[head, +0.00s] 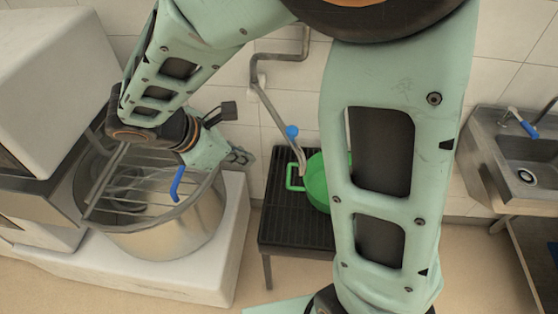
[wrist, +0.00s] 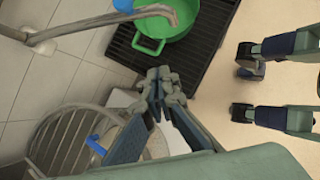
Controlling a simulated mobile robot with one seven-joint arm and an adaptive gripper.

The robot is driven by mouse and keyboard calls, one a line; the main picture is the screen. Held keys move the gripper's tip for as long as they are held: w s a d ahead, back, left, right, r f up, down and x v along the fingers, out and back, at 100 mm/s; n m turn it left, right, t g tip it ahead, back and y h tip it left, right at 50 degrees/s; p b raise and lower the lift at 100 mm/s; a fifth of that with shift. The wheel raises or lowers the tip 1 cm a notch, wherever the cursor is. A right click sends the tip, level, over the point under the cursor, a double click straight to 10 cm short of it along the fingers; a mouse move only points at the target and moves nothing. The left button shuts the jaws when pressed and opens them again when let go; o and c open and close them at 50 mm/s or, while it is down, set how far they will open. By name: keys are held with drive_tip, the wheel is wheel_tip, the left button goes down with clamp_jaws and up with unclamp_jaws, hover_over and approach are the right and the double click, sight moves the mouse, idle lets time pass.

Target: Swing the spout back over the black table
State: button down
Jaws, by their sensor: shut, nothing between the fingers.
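The grey metal spout (head: 272,106) comes off a jointed wall pipe. It slants down with a blue knob (head: 292,132) near its end. In the head view its tip lies over the black slatted table (head: 285,225), near the rim of a green pot (head: 318,190). In the wrist view the spout (wrist: 85,24) crosses from the left, its bent end in front of the pot (wrist: 180,22). My gripper (head: 243,156) is shut and empty, left of the spout and apart from it. My gripper (wrist: 160,82) also shows in the wrist view, below the table edge.
A mixer bowl (head: 190,222) with a wire guard and blue handle (head: 177,183) stands left, below my forearm. A sink (head: 530,165) is at the right. My arm hides part of the pot and table. Tiled wall (head: 500,50) is behind.

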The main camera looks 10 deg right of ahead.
drive_tip(key=s+d+h, duration=0.1)
drive_tip(key=s+d, duration=0.1)
drive_tip(key=s, duration=0.1)
approach(300, 169)
wheel_tip(300, 169, down, 4)
drive_tip(key=shift+w+d+f+g+p, duration=0.15)
drive_tip(key=shift+w+d, duration=0.2)
drive_tip(key=shift+d, duration=0.2)
drive_tip(key=shift+w+d+g+p, duration=0.1)
drive_tip(key=shift+w+d, duration=0.25)
drive_tip(key=shift+d, duration=0.2)
drive_tip(key=shift+w+d+f+g+p, duration=0.15)
drive_tip(key=shift+w+d, duration=0.15)
drive_tip(key=shift+d, duration=0.25)
drive_tip(key=shift+w+r, duration=0.1)
